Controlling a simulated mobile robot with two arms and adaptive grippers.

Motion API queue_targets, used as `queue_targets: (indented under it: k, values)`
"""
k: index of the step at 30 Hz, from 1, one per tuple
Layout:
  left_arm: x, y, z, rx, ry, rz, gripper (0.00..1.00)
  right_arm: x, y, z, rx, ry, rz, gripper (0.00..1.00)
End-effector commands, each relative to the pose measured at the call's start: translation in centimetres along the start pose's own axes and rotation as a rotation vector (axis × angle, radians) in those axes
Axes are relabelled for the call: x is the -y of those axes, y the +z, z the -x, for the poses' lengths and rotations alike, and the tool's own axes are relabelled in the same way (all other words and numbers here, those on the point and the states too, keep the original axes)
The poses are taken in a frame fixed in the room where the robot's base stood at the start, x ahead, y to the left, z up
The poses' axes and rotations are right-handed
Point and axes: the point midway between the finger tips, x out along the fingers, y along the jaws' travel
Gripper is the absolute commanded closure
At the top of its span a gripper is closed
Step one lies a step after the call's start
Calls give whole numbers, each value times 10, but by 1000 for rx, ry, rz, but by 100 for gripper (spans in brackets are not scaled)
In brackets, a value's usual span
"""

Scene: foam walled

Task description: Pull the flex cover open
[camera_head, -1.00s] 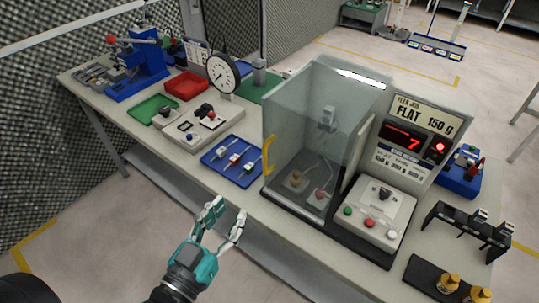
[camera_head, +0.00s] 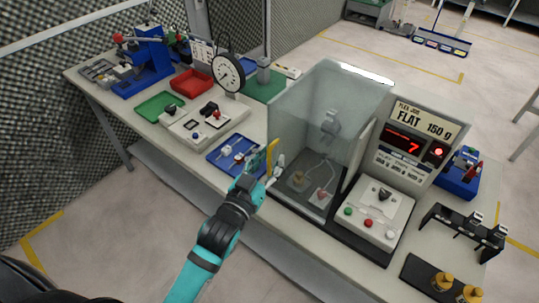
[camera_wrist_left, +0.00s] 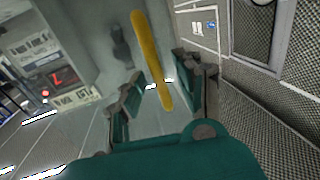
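The flex cover (camera_head: 305,115) is a clear, box-like guard on the flex jig, and it stands down over the jig's fixtures (camera_head: 321,196). Its yellow upright handle (camera_head: 270,158) is on the left front edge. My left gripper (camera_head: 265,172) is at the lower part of this handle. In the left wrist view the yellow handle (camera_wrist_left: 150,55) runs down between the two spread fingers of my left gripper (camera_wrist_left: 162,92). A gap shows on each side, so the gripper looks open. My forearm and hand hide part of the table edge. My right gripper is not in view.
The jig's display (camera_head: 408,140) reads 7, with a button box (camera_head: 377,214) in front. A blue tray (camera_head: 226,155) with small parts lies just left of the handle. A black rack (camera_head: 464,232) stands at the right. The floor before the table is free.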

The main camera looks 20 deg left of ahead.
Motion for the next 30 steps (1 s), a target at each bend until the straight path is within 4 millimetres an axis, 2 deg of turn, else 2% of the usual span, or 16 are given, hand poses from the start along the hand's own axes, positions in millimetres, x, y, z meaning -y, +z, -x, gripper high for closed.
queue_targets:
  k: [11,18,19,30]
  values:
    - [0,0,-5,0,0,0,67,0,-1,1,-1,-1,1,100]
    - [0,0,-5,0,0,0,98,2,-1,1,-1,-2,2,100]
    - [0,0,-5,0,0,0,100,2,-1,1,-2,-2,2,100]
    - [0,0,-5,1,0,-1,100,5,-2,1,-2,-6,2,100]
